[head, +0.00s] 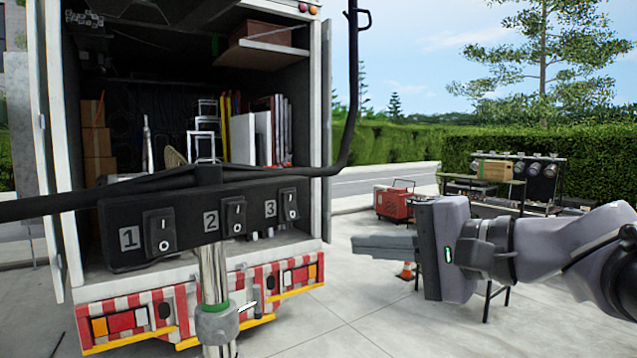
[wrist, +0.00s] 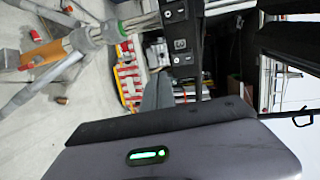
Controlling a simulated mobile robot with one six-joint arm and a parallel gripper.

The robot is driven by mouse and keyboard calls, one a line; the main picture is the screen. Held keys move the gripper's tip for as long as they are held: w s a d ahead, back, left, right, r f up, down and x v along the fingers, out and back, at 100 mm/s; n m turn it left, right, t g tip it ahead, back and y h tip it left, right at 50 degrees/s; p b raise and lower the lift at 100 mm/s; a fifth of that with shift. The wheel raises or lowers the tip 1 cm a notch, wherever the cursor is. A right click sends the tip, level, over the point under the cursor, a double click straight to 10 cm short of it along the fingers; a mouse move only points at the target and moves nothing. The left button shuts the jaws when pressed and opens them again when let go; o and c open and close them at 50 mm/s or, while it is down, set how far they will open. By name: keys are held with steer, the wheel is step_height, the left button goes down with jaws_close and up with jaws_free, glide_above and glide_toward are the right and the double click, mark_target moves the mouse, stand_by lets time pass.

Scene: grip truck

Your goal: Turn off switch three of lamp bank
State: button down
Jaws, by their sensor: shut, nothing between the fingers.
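The lamp bank (head: 190,218) is a black box on a metal stand, with three rocker switches numbered 1, 2 and 3. Switch three (head: 289,205) is the rightmost, marked I above O; I cannot tell surely which side is pressed. Switch one (head: 160,232) and switch two (head: 234,217) are to its left. My gripper (head: 356,244) is shut and empty. It lies to the right of switch three and lower in the head view, apart from the box. In the wrist view, the lamp bank (wrist: 187,35) is seen sideways beyond my fingers (wrist: 158,93).
A dark cable or bar (head: 352,100) curves down by the lamp bank. The metal stand pole (head: 214,280) is under the box. An open truck (head: 327,130) stands behind. A red case (head: 394,203) and a rack sit farther right.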

mark_target(288, 221)
steer(key=shift+w+d+r, duration=0.1)
steer(key=shift+w+r, duration=0.05)
steer(key=shift+r, duration=0.45)
steer(key=shift+w+d+r, duration=0.1)
steer(key=shift+r, duration=0.5)
steer(key=shift+a, duration=0.1)
steer(key=p+x, duration=0.1)
steer(key=x, duration=0.3)
steer(key=p+x, duration=0.1)
steer(key=x, duration=0.4)
steer(key=p+x, duration=0.2)
steer(key=x, duration=0.2)
steer(key=shift+w+a+r, duration=0.25)
steer(key=shift+a, duration=0.05)
steer(key=shift+w+a, duration=0.1)
steer(key=shift+w, duration=0.05)
steer(key=shift+f, duration=0.1)
